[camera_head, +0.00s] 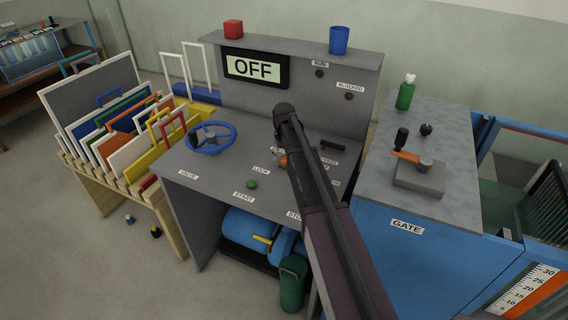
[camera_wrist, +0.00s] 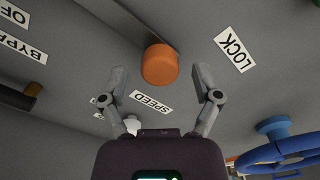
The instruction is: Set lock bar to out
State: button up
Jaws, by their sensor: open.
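An orange round-ended piece (camera_wrist: 159,64) lies ahead of my gripper (camera_wrist: 160,80) in the wrist view, between the LOCK label (camera_wrist: 234,49) and the SPEED label (camera_wrist: 150,102). I cannot tell for sure that it is the lock bar, or how far it stands out. My gripper is open, with one finger to each side of the piece in the picture and gaps on both sides. In the head view, the orange piece (camera_head: 283,160) shows only partly beside my arm, near the LOCK label (camera_head: 261,169). My fingers are mostly hidden there.
A dark bar (camera_head: 333,145) stands right of my arm. A blue handwheel (camera_head: 210,138) is on the console's left, and a green button (camera_head: 252,184) near its front. The gate crank (camera_head: 408,157) is on the right bench. An OFF display (camera_head: 254,68) faces me.

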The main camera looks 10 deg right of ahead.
jog(key=shift+f+b, duration=0.35)
jog(key=shift+f, duration=0.2)
grip_shut()
